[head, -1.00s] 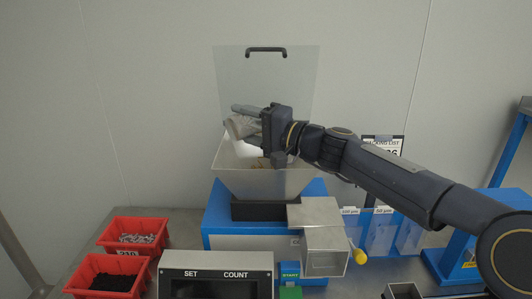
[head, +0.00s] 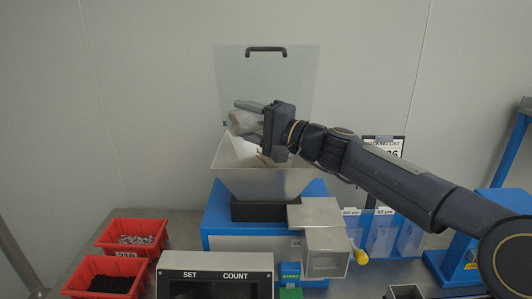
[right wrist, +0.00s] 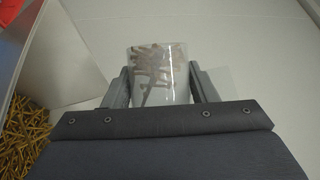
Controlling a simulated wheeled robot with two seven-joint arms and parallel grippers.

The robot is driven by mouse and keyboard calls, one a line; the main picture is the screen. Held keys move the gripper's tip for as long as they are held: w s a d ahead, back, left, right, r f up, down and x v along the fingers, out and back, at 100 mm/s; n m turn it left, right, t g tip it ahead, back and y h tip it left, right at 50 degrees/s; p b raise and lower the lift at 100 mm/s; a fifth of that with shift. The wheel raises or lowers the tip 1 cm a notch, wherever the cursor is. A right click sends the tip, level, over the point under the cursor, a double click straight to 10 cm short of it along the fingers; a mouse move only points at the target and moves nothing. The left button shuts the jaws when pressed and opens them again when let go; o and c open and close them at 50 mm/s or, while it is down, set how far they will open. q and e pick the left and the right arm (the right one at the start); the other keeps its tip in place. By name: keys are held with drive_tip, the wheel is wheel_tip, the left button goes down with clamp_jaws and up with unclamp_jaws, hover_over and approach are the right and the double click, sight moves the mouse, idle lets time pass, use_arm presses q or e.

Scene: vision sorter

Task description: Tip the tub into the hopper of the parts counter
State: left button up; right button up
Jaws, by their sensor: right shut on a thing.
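My right gripper (head: 256,122) is shut on the tub (head: 241,122), a pale translucent cup, and holds it tilted above the hopper. In the right wrist view the tub (right wrist: 160,85) sits between both fingers, with brown elongated parts showing through its wall. The hopper (head: 262,184) is a pale, flared bin on the blue parts counter (head: 225,222). Golden screw-like parts (right wrist: 32,130) lie in the hopper in the right wrist view, and a few brownish ones show below the gripper in the head view. The tub's mouth is not clear. My left gripper is not in view.
A clear lid (head: 265,80) with a black handle stands raised behind the hopper. A SET/COUNT display (head: 215,275) is in front. Red bins (head: 133,237) stand at left, and a metal chute (head: 325,250) with a yellow knob at front right. Clear pouches hang at right.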

drive_tip(key=shift+w+d+r+m+t+y+b, duration=0.15)
drive_tip(key=shift+r+m+t+b, duration=0.1)
drive_tip(key=shift+m+b, duration=0.35)
drive_tip(key=shift+w+d+r+m+t+y+b, duration=0.1)
drive_tip(key=shift+d+r+m+t+b, duration=0.1)
drive_tip(key=shift+m+b, duration=0.4)
drive_tip(key=shift+w+d+r+m+t+y+b, duration=0.15)
drive_tip(key=shift+m+t+b, duration=0.2)
drive_tip(key=shift+m, duration=0.45)
idle(0.9)
